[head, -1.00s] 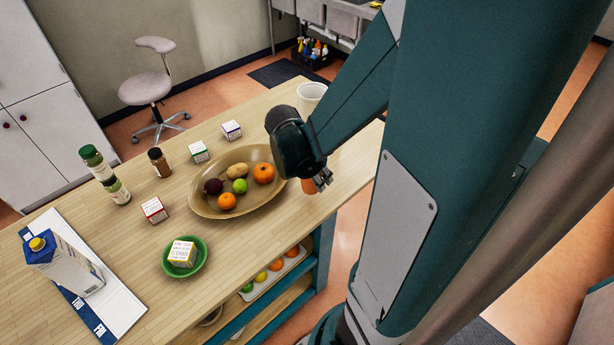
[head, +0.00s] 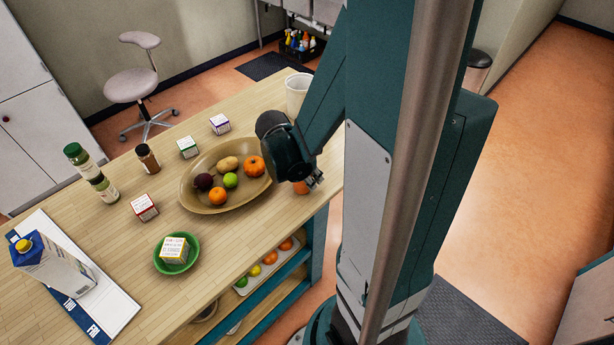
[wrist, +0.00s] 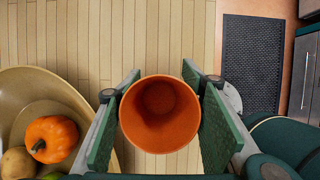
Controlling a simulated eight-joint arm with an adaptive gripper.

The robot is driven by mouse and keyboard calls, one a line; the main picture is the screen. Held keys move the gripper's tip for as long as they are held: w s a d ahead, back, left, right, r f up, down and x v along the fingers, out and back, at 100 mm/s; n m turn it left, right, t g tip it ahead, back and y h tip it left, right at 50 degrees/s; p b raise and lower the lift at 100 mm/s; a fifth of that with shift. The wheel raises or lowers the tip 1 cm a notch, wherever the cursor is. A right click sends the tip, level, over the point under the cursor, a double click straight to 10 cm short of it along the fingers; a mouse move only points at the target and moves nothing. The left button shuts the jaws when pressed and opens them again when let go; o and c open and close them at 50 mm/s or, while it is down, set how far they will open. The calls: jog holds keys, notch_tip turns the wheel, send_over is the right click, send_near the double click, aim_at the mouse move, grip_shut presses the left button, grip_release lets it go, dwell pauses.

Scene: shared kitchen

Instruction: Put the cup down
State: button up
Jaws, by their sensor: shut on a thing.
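An orange cup (wrist: 160,112) sits between the two green finger pads of my gripper (wrist: 162,122) in the wrist view. The pads press on its left and right sides, and I look down into its empty inside. In the head view my gripper (head: 309,183) is at the right edge of the wooden counter (head: 130,225), and only a small part of the orange cup (head: 300,188) shows below it. The cup is over or near the counter's edge. I cannot tell whether its base touches the counter.
A tan oval platter (head: 195,203) with fruit and a potato lies just left of my gripper. A white container (head: 297,92) stands behind it. A green bowl (head: 161,264) holding a small box, a carton (head: 52,266), jars and small boxes stand further left.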

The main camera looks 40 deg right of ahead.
jog(key=shift+f, duration=0.2)
jog(key=o, duration=0.9)
jog(key=shift+r, duration=0.2)
jog(key=p+v, duration=0.2)
jog(key=v, duration=1)
jog(key=shift+r, duration=0.1)
dwell(0.7)
